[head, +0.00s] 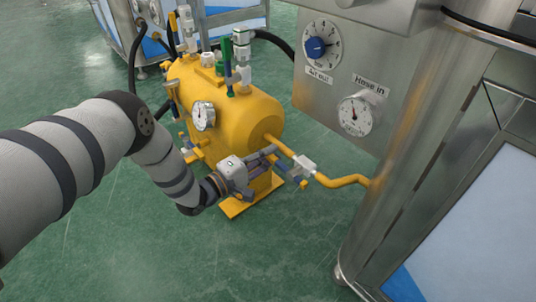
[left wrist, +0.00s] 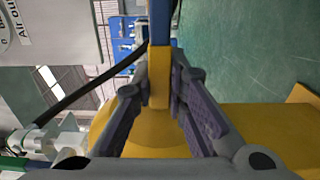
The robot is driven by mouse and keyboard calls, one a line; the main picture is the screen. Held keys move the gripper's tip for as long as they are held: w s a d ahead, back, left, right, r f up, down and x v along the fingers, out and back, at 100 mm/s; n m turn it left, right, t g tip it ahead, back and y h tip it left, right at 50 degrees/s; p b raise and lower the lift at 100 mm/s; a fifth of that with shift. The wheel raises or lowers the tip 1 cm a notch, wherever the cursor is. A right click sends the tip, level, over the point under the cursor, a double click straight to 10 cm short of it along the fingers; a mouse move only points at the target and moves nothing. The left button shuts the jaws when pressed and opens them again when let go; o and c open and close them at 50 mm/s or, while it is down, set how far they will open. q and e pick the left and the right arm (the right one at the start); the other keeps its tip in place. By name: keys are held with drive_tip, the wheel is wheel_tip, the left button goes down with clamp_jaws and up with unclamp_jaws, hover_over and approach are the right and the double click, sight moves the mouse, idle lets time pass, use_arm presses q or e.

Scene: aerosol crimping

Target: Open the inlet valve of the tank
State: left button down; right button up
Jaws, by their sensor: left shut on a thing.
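My left gripper (head: 273,164) is beside that valve, low at the tank's right end. In the left wrist view, its two fingers (left wrist: 160,95) are shut on a narrow bar, yellow near the fingers and blue farther out, which looks like the valve handle (left wrist: 160,70). The valve body is not clear there. My right gripper is not in view.
The steel machine (head: 420,150) stands close on the right, with an "Air out" dial (head: 321,44) and a "Hose in" gauge (head: 358,115). Fittings (head: 238,60) rise from the tank's top. Black hoses run behind it. Open green floor (head: 150,250) lies in front.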

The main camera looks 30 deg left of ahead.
use_arm(q)
drive_tip(key=shift+s+d+f, duration=0.1)
drive_tip(key=shift+s+f, duration=0.05)
drive_tip(key=shift+f, duration=0.05)
drive_tip(key=c, duration=1.7)
unclamp_jaws()
drive_tip(key=shift+o, duration=0.6)
drive_tip(key=shift+r, duration=0.1)
drive_tip(key=v, duration=1.2)
